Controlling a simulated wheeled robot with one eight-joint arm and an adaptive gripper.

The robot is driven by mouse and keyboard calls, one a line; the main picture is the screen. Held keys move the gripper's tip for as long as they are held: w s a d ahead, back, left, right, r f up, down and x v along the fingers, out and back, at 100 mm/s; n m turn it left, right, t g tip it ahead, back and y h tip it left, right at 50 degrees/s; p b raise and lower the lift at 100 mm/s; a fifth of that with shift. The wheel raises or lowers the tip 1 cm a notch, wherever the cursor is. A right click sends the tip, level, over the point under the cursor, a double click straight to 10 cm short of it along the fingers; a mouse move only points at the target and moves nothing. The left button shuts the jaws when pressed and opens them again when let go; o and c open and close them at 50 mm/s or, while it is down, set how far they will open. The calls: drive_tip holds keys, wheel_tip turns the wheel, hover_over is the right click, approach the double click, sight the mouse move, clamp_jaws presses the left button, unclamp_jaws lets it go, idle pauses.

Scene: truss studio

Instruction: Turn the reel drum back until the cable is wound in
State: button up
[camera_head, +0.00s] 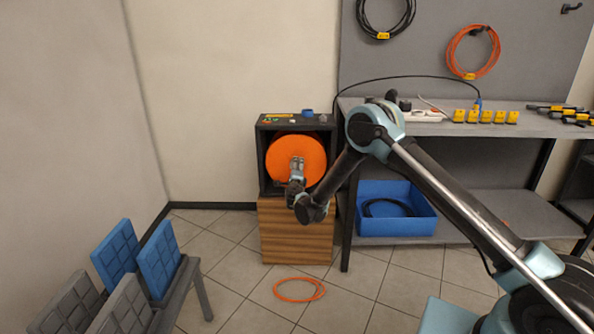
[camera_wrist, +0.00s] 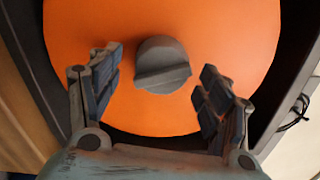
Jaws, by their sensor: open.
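The orange reel drum (camera_head: 284,160) sits in a dark open-fronted box (camera_head: 262,186) on a wooden block. In the wrist view the drum face (camera_wrist: 235,50) fills most of the picture. A grey knob (camera_wrist: 163,65) with a raised ridge stands at its middle. My gripper (camera_wrist: 160,78) is open, with one finger on each side of the knob. Gaps show between the fingers and the knob. In the head view my gripper (camera_head: 296,165) is in front of the drum and hides its middle. An orange cable (camera_head: 299,290) lies coiled on the floor before the block.
A workbench (camera_head: 500,128) stands to the right, with yellow items and a white power strip (camera_head: 424,115) on top. A blue bin (camera_head: 397,226) with dark cable is below.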

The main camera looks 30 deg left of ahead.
drive_tip(key=v, duration=1)
drive_tip(key=shift+s, duration=0.1)
